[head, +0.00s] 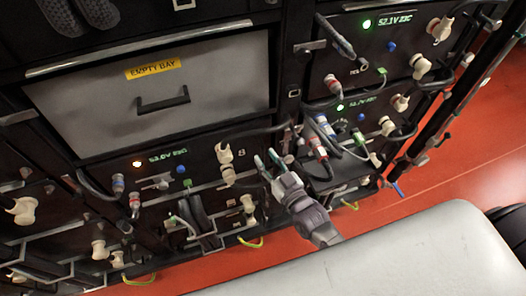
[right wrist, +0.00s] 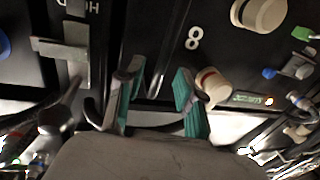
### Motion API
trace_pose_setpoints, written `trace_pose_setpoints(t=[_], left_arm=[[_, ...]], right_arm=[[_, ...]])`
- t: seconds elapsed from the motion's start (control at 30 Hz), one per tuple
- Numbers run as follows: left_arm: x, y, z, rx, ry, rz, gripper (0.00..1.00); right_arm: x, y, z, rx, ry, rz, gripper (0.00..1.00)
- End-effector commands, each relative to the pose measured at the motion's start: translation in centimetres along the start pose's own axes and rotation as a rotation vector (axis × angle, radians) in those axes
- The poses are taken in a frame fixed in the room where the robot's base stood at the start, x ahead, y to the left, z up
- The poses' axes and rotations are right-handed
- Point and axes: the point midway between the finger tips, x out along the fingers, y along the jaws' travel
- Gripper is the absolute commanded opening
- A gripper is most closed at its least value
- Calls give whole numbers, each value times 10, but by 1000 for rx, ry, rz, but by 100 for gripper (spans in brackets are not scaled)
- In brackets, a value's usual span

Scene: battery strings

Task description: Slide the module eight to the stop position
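Module eight (head: 205,165) is the dark-fronted unit below the empty bay, with an "8", a green readout and an orange light. Its front with the "8" also shows upside down in the right wrist view (right wrist: 192,38). My right gripper (head: 266,158) is at the right end of that front, beside a cream connector (head: 228,175). In the right wrist view its teal-tipped fingers (right wrist: 158,90) are apart, with a gap between them. A dark bar shows near the fingers, but I cannot tell whether they touch it. My left gripper is not in view.
The empty bay (head: 150,100) has a grey panel with a black handle. Other modules (head: 375,45) with cables and cream connectors stand to the right. More connectors (head: 25,210) are at lower left. The red floor (head: 450,165) is open at right.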

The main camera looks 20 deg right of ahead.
Motion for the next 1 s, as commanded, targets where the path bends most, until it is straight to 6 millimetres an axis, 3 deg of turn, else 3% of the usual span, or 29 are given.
trace_pose_setpoints(t=[0.2,0.53,0.77,1.0], left_arm=[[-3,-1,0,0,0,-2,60],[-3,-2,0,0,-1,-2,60],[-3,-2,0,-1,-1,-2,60],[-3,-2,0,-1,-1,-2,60]], right_arm=[[22,0,0,0,0,0,37],[26,0,1,0,-1,0,37],[25,0,0,0,0,0,0],[25,0,0,0,0,0,0]])
